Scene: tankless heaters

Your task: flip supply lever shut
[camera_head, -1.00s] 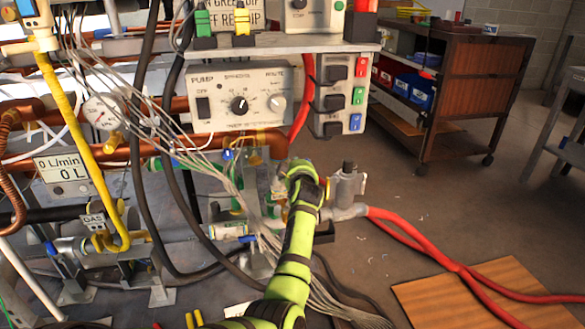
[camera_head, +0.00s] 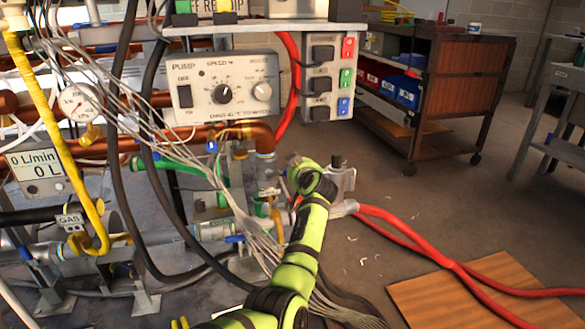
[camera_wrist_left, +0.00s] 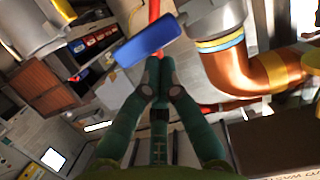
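A blue lever (camera_wrist_left: 148,40) lies across the left wrist view, just beyond my fingertips. It sits beside a grey valve body (camera_wrist_left: 212,18) and a copper elbow pipe (camera_wrist_left: 255,75). My left gripper (camera_wrist_left: 160,64) has its dark green fingers together, with nothing seen between them. The fingertips overlap the lever's lower edge in this view; I cannot tell whether they touch it. In the head view, the yellow-green arm reaches the piping below the copper elbow (camera_head: 262,136), and its fingertips are hidden. A small blue handle (camera_head: 212,147) shows left of the elbow. My right gripper is not visible.
The pump control box (camera_head: 225,92) and a switch panel (camera_head: 328,78) hang above the arm. Loose grey cables (camera_head: 235,200) and black hoses run on its left. Red hoses (camera_head: 440,262) cross the floor at right. Open floor lies before the brown cabinet (camera_head: 460,75).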

